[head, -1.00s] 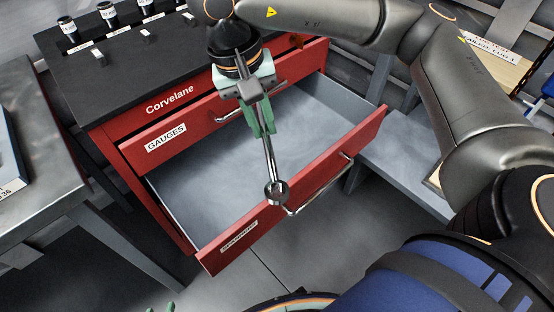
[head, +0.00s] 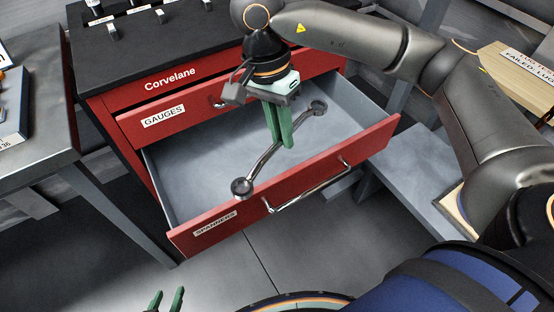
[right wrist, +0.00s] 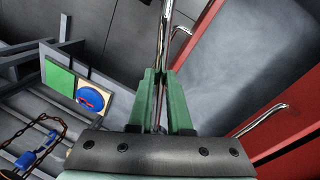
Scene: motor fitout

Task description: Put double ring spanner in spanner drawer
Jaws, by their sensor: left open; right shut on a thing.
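The double ring spanner (head: 263,161) is a long steel bar with a ring at each end. My right gripper (head: 285,143) is shut on its middle, and its shaft also shows between the fingers in the right wrist view (right wrist: 165,40). The spanner is over the open spanner drawer (head: 190,195), with its near ring close to the red drawer front labelled SPANNERS. I cannot tell its exact height above the drawer floor. The drawer looks empty. My left gripper (head: 166,299) is open and empty at the bottom edge of the head view.
The GAUGES drawer (head: 180,118) sits shut just above the open one in the red Corvelane cabinet. A grey bench (head: 40,120) stands to the left and a low grey shelf (head: 405,170) to the right. The floor in front is clear.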

